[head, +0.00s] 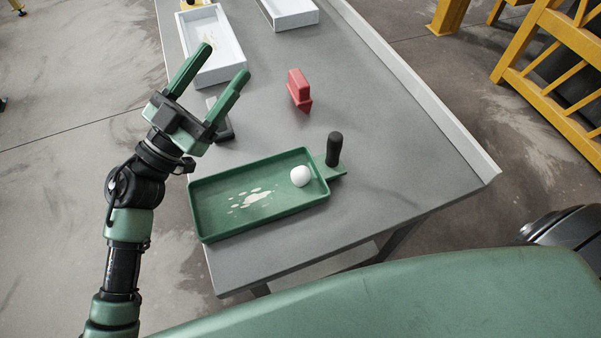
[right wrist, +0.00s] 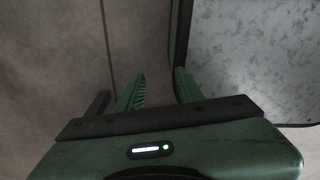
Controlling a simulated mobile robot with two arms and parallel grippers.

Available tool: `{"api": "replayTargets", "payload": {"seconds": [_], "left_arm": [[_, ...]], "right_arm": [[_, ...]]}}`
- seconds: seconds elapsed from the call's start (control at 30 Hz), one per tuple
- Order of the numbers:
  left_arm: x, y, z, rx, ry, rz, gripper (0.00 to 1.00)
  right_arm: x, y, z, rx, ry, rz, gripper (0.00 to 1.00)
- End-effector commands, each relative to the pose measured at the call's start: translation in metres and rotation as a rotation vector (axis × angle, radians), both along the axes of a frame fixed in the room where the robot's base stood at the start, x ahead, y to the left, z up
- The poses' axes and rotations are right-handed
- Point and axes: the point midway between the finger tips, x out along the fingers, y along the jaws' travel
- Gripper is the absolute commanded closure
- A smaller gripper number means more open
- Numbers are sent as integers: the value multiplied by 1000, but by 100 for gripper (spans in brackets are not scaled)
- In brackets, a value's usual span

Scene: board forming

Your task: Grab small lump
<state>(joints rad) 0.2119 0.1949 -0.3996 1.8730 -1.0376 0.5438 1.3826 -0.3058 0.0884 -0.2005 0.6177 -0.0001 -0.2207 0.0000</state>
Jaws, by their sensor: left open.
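A small white round lump (head: 300,176) sits in the right end of a green tray (head: 212,237) on the grey table. The tray has an upright black handle (head: 334,149) at its right end. White smears mark the tray floor left of the lump. My left gripper (head: 212,73) is open and empty, above the table's left side, up and left of the tray. My right gripper (right wrist: 159,82) shows in the right wrist view with its green fingers apart and nothing between them. It is out of the head view.
A red block-shaped tool (head: 299,90) stands on the table behind the tray. A white bin (head: 226,56) is at the far left, with another white tray (head: 289,13) beyond. A dark object lies partly behind my left gripper. The table's right part is clear, with a raised edge (head: 440,102).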

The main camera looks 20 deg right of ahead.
Motion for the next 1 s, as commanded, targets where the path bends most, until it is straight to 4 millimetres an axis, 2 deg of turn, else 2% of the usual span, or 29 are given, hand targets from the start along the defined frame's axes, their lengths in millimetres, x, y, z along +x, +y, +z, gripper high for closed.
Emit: {"api": "replayTargets", "payload": {"seconds": [0.03, 0.1, 0.17, 0.3, 0.4, 0.57, 0.77, 1.0], "left_arm": [[-14, -23, -4, 87, -31, -146, 35], [-36, -47, -24, 238, -28, -343, 35], [-51, -57, -47, 379, 4, -483, 35], [-70, -52, -98, 683, 128, -687, 35], [-75, -40, -122, 834, 212, -753, 35], [-79, -33, -138, 933, 278, -788, 35], [-86, -51, -150, 936, 283, -791, 35], [-94, -74, -174, 932, 283, -791, 35]], "right_arm": [[0, 0, 0, 0, -1, 0, 64], [1, 0, 0, 0, -1, -1, 64], [2, 1, 0, 1, -2, -1, 64], [4, 4, 0, 5, -5, -3, 64], [5, 8, 0, 9, -7, -4, 64], [6, 14, 0, 17, -9, -7, 64], [7, 13, 3, 16, -10, -6, 64], [7, 8, 7, 11, -10, -4, 64]]}}
